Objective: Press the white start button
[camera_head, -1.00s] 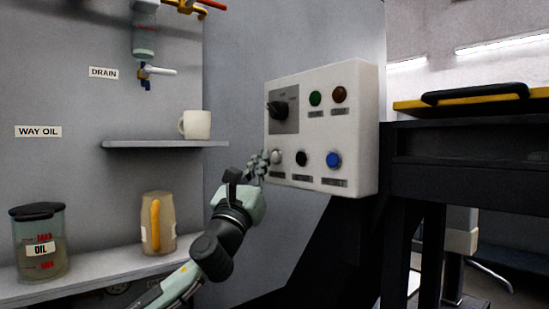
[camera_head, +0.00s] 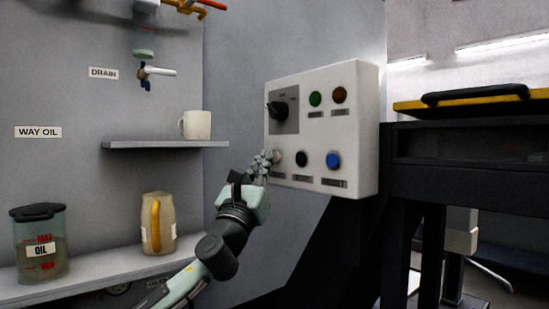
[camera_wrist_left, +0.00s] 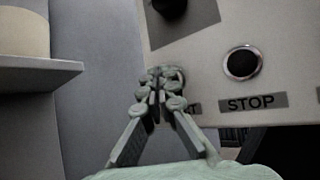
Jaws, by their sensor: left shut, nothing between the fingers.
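The white start button (camera_head: 277,158) is at the lower left of a pale control panel (camera_head: 359,125). My left gripper (camera_head: 266,158) is shut and empty, with its fingertips right at the button's left side in the head view. In the left wrist view the closed fingertips (camera_wrist_left: 164,78) cover the place above a label ending in "RT", and the button is hidden behind them. I cannot tell whether they touch it. The black stop button (camera_head: 302,159) is just to the right; it also shows in the wrist view (camera_wrist_left: 241,63). My right gripper is not in view.
A blue button (camera_head: 333,160), a green button (camera_head: 315,99), a brown button (camera_head: 339,95) and a black rotary knob (camera_head: 277,109) share the panel. A shelf (camera_head: 160,144) with a white mug (camera_head: 196,125) is to the left. An oil jug (camera_head: 40,245) stands lower left.

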